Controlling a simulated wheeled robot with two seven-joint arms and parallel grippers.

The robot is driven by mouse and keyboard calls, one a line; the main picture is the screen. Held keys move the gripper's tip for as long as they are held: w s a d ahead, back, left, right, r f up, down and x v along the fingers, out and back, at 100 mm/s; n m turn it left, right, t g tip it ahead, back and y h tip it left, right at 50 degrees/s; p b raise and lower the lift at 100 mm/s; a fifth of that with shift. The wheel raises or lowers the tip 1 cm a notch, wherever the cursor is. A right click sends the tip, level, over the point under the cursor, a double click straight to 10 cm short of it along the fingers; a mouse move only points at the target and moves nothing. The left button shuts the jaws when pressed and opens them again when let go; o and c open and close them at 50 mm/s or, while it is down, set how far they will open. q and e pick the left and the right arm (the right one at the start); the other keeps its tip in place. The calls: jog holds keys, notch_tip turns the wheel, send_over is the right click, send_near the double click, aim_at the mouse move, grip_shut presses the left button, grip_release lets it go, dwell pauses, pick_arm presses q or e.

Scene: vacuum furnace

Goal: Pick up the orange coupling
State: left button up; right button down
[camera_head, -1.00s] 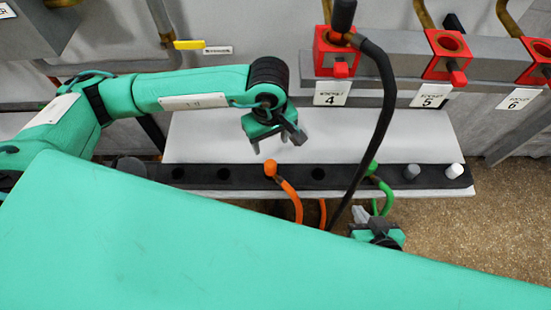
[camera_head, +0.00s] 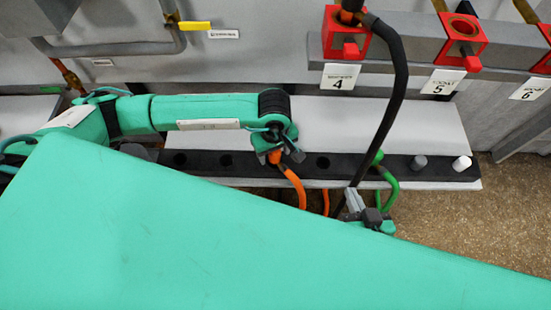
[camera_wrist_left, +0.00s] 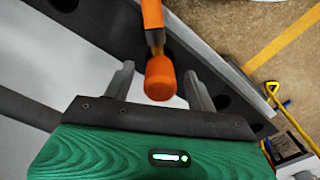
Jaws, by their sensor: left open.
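The orange coupling (camera_head: 275,157) stands in the black rack strip (camera_head: 409,174), with an orange hose curving down from it. In the left wrist view the coupling's rounded end (camera_wrist_left: 160,78) shows between the two grey fingers, with gaps on both sides. My left gripper (camera_head: 279,152) is open at the coupling and partly hides it in the head view. My right gripper (camera_head: 357,204) is low beside the green hose, partly hidden by my green body; its jaw opening is unclear.
A green hose (camera_head: 392,188) and a black hose (camera_head: 393,100) stand to the right. A grey plug (camera_head: 418,162) and a white plug (camera_head: 461,163) sit at the rack's right end. Red sockets (camera_head: 463,43) line the rail above. Empty holes flank the coupling.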

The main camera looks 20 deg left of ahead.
pick_arm(q)
jog(key=c, duration=1.2)
